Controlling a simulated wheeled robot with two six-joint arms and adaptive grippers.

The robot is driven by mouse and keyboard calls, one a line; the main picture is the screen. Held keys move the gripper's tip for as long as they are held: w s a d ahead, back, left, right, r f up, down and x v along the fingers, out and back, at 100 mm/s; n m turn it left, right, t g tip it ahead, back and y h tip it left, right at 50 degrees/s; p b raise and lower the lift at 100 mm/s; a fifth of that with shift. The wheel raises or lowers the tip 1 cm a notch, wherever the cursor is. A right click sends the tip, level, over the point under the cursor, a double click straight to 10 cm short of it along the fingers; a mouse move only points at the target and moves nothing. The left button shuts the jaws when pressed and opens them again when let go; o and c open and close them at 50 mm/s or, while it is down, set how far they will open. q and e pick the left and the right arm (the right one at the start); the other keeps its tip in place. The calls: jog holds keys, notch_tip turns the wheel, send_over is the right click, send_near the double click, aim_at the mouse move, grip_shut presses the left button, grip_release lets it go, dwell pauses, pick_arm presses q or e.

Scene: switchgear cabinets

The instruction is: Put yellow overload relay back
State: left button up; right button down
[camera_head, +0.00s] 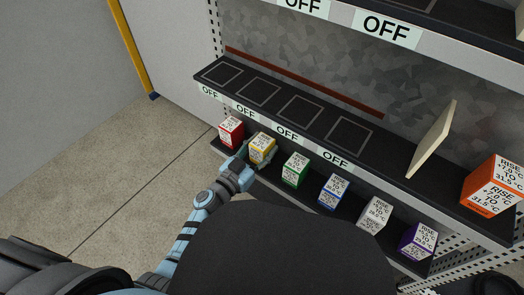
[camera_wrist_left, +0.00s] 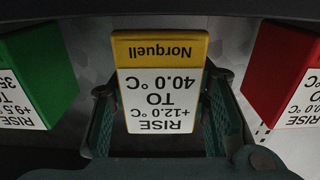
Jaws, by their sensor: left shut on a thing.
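The yellow overload relay (camera_head: 262,147) is a small box with a white printed label, in the row on the lower shelf between the red and green boxes. My left gripper (camera_head: 260,160) is shut on it from the front. In the left wrist view, the yellow relay (camera_wrist_left: 162,80) fills the middle, with a green finger on each side. Its label appears upside down there. I cannot tell whether its base touches the shelf. My right gripper is not in view.
A red box (camera_head: 230,130) and a green box (camera_head: 294,170) stand close on either side. Blue (camera_head: 333,190), grey (camera_head: 374,213) and purple (camera_head: 417,240) boxes continue the row. The black shelf above (camera_head: 290,108) has empty outlined squares and OFF labels. An orange box (camera_head: 492,187) stands right.

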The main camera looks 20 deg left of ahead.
pick_arm(q)
jog(key=shift+f, duration=0.1)
jog(key=o, duration=1.5)
